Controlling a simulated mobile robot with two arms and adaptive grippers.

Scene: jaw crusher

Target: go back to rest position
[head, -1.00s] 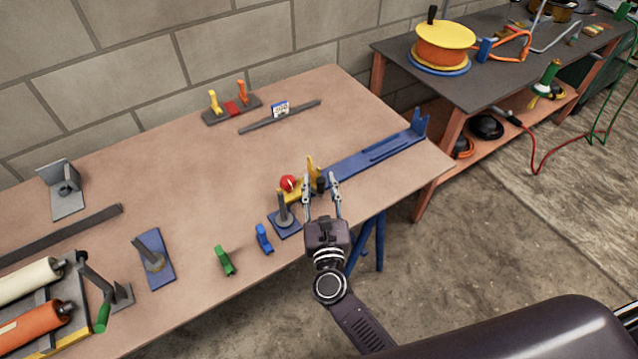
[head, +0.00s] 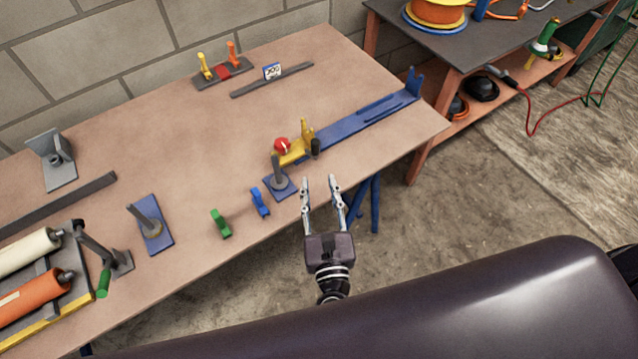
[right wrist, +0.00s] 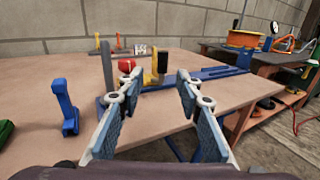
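My right gripper (head: 321,190) is open and empty, just off the front edge of the brown table (head: 190,120). In the right wrist view its two fingers (right wrist: 158,88) stand apart with nothing between them. Beyond it on the table is the blue crusher rail (head: 365,122) with a yellow piece (head: 293,157), a red ball (head: 282,146) and a black knob (head: 315,148). The gripper is apart from these. My left gripper does not show in either view.
A grey post on a blue plate (head: 279,183), a blue clamp (head: 260,201) and a green clamp (head: 220,223) stand near the table's front edge. Rollers (head: 35,295) lie at the left. A dark-topped bench (head: 450,45) is at the back right. Open floor (head: 500,190) lies at the right.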

